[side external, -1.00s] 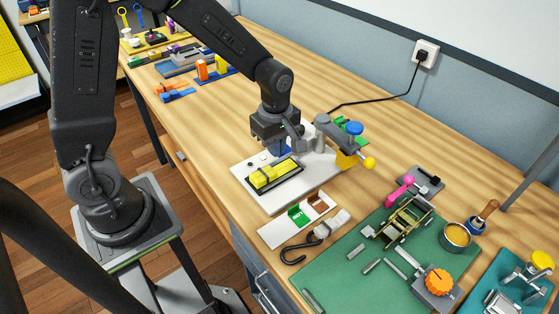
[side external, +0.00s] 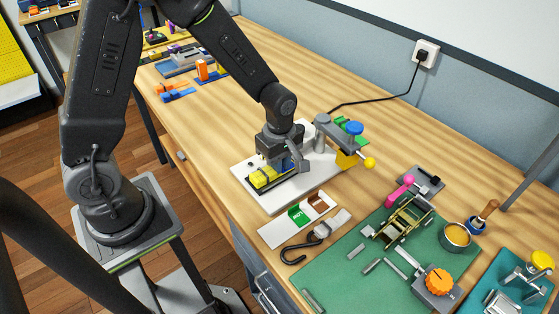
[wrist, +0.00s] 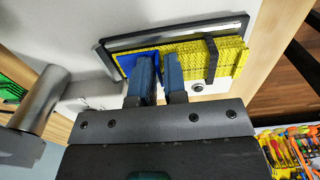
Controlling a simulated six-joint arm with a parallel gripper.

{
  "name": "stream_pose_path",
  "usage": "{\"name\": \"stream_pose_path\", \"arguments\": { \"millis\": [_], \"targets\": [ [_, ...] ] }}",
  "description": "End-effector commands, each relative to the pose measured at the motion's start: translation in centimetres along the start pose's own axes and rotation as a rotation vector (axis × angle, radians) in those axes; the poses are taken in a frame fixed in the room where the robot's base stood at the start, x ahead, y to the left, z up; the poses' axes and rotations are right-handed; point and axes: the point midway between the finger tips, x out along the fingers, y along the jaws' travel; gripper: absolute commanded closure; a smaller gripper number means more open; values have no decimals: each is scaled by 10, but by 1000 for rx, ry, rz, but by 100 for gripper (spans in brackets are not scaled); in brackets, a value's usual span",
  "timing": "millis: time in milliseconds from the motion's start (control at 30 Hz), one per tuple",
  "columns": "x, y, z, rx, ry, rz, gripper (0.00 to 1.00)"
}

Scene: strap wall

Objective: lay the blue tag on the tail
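The blue tag (wrist: 125,61) shows in the wrist view at the left end of the yellow folded strap tail (wrist: 228,56). Part of the tag is hidden behind my left finger. The tail lies in a dark-rimmed tray and also shows in the side view (side external: 262,178), partly covered by my gripper. My gripper (wrist: 161,58) is low over the tag end of the tail, pointing down. Its two fingers are close together with a narrow gap. I cannot tell whether the tag is between them or only beside them, or whether it touches the tail.
The white plate (side external: 285,201) carries the tray and a grey post with a blue knob (side external: 354,127). A green mat with tools (side external: 345,283) is at right.

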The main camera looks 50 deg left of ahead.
Motion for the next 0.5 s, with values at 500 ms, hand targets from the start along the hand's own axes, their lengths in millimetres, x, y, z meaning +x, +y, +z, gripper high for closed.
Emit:
{"name": "stream_pose_path", "arguments": {
  "millis": [500],
  "targets": [
    [-37, 1, 0, 0, 0, 7, 87]
  ]
}}
